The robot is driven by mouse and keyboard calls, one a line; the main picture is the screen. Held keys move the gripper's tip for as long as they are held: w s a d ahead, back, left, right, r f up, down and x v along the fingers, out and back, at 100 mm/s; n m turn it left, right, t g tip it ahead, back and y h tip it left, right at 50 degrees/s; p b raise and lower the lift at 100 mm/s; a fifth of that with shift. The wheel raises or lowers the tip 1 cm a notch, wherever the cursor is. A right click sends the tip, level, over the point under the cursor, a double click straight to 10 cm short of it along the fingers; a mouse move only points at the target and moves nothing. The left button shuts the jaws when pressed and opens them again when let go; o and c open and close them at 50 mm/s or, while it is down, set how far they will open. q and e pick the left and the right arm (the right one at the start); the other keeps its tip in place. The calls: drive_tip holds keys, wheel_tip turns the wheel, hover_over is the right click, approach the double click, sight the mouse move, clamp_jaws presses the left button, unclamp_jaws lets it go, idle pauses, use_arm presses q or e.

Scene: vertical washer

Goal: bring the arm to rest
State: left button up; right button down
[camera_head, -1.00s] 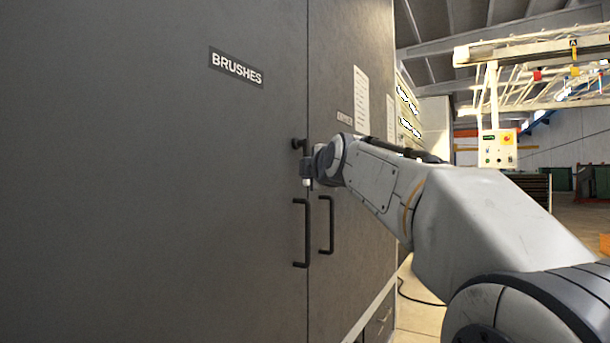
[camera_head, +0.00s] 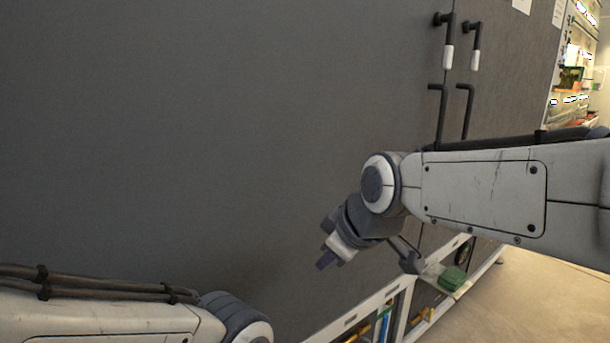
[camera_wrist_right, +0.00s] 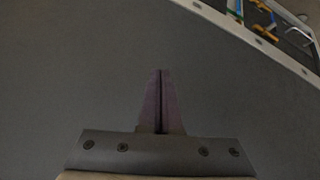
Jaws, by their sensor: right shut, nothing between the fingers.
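My right arm comes in from the right in the head view and its gripper (camera_head: 326,257) hangs in front of the grey cabinet door (camera_head: 200,130), pointing down and to the left. In the right wrist view the two dark fingers of the right gripper (camera_wrist_right: 160,75) are together with nothing between them.
Black door handles (camera_head: 439,115) with white-tipped latches above them are on the cabinet at the upper right. Below is a pale-framed lower section (camera_head: 375,303) holding tools. A green item (camera_head: 452,278) sits near its edge. Open floor (camera_head: 530,300) lies at the lower right.

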drive_tip(key=s+d+f+m+g+h, duration=0.1)
drive_tip(key=s+f+m+g, duration=0.15)
drive_tip(key=s+f, duration=0.65)
drive_tip(key=s+f+m+g+h, duration=0.1)
drive_tip(key=s+f+g, duration=0.35)
drive_tip(key=s, duration=0.85)
wheel_tip(320, 180, up, 22)
drive_tip(key=p, duration=2.3)
drive_tip(key=shift+w+t, duration=0.2)
drive_tip(key=shift+t, duration=0.1)
drive_tip(key=shift+r, duration=0.1)
